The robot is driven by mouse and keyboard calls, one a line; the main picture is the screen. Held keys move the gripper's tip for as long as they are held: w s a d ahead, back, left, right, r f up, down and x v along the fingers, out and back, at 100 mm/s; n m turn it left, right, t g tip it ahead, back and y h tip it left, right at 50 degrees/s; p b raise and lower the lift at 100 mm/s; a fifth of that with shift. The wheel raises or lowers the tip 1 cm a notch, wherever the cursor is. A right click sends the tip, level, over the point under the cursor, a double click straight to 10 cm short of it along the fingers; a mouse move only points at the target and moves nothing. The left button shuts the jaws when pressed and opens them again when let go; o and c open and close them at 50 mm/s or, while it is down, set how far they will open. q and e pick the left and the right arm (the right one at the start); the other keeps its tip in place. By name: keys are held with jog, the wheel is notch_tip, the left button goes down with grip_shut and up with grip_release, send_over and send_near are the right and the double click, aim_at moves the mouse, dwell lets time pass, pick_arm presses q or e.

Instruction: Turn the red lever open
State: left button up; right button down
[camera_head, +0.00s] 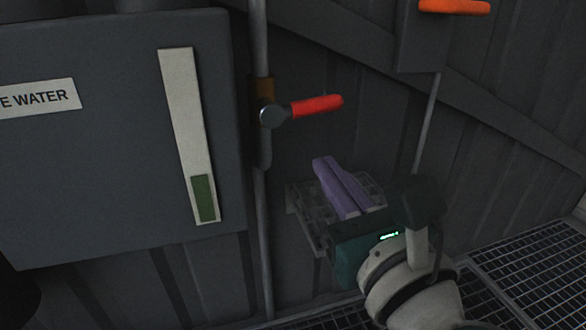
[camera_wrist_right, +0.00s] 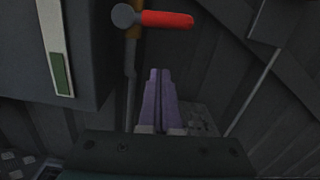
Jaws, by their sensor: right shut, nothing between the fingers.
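The red lever (camera_head: 317,105) sticks out to the right from a round grey hub on a brass-coloured valve, on a vertical pipe. It points slightly upward. In the right wrist view the red lever (camera_wrist_right: 167,19) shows at the top. My right gripper (camera_head: 328,164) has purple fingers, shut with nothing between them. Its fingertips are below the lever and apart from it. In the right wrist view the right gripper (camera_wrist_right: 160,73) points up toward the lever, with a gap between. My left gripper is not in view.
A grey tank (camera_head: 100,140) with a water label and a level gauge (camera_head: 188,130) stands left of the pipe (camera_head: 262,200). An orange handle (camera_head: 454,6) is on a box at the upper right. A grated shelf (camera_head: 305,215) lies behind my right gripper. Floor grating (camera_head: 530,270) is at lower right.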

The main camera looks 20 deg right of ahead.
aim_at(299, 103)
jog(key=shift+w+a+r+p, duration=0.1)
jog(key=shift+w+r+p, duration=0.15)
jog(key=shift+r+p, duration=0.3)
jog(key=shift+w+a+r+p, duration=0.1)
jog(key=shift+w+r+p, duration=0.2)
jog(key=shift+r, duration=0.5)
jog(key=shift+w+r+p, duration=0.2)
jog(key=shift+r+p, duration=0.3)
jog(key=shift+r, duration=0.15)
jog(key=shift+d+r+n, duration=0.1)
jog(key=shift+r+n, duration=0.1)
jog(key=shift+n, duration=0.1)
